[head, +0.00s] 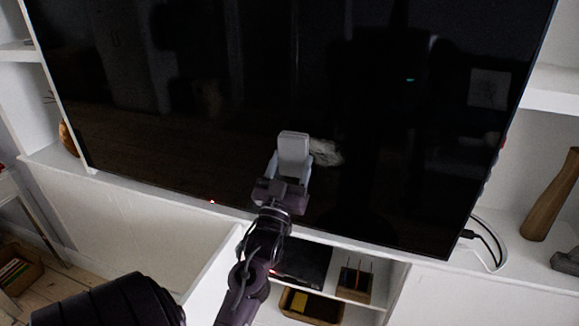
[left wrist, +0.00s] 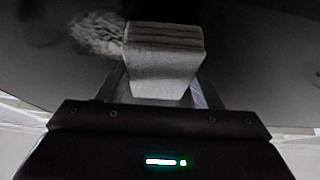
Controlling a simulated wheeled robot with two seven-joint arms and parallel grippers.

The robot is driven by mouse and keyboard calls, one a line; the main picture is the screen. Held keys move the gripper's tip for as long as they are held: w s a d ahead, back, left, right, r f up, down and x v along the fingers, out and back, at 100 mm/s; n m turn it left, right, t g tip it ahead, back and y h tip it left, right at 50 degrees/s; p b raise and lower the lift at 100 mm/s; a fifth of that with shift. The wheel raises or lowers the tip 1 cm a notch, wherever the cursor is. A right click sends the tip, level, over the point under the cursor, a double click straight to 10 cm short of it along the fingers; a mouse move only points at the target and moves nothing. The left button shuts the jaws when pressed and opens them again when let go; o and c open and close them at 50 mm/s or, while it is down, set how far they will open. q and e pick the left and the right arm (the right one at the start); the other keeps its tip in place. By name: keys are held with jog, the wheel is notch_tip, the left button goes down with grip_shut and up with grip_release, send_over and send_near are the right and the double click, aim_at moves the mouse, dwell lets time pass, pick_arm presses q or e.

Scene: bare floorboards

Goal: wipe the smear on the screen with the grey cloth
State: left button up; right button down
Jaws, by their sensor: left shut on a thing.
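The large dark screen (head: 200,90) stands upright on a white unit. A pale, streaky smear (head: 326,152) is on its lower middle part. My left gripper (head: 291,172) is in front of the screen, shut on the grey cloth (head: 293,150), a folded block. The cloth is just left of the smear in the head view and may hide part of it. In the left wrist view the cloth (left wrist: 163,75) is between the fingers, and the smear (left wrist: 97,33) shows to its upper left. I cannot tell whether the cloth touches the screen. My right gripper is not in view.
The white unit (head: 130,205) runs below the screen, with open shelves holding a tray (head: 312,306) and a small wooden holder (head: 354,281). A brown wooden vase (head: 552,197) and cables (head: 487,240) are at the right. The screen face around the cloth is clear.

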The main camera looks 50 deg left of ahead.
pick_arm(q)
jog(key=shift+w+a, duration=0.45)
jog(key=shift+w, duration=0.35)
dwell(0.6)
jog(key=shift+d, duration=0.1)
jog(key=shift+w+d, duration=0.4)
jog(key=shift+d, duration=0.4)
jog(key=shift+w+d, duration=0.35)
jog(key=shift+d, duration=0.45)
jog(key=shift+w+d, duration=0.6)
jog(key=shift+d, duration=0.45)
jog(key=shift+w+d, duration=0.55)
jog(key=shift+d, duration=0.55)
jog(key=shift+w+d, duration=0.6)
jog(key=shift+d, duration=0.55)
jog(key=shift+s+a+p, duration=0.1)
jog(key=shift+s+a, duration=0.7)
jog(key=shift+a, duration=0.9)
jog(key=shift+s+a+p, duration=0.15)
jog(key=shift+s+a, duration=0.7)
jog(key=shift+a, duration=0.8)
jog(key=shift+s+a+p, duration=0.1)
jog(key=shift+s+a, duration=0.7)
jog(key=shift+a, duration=0.9)
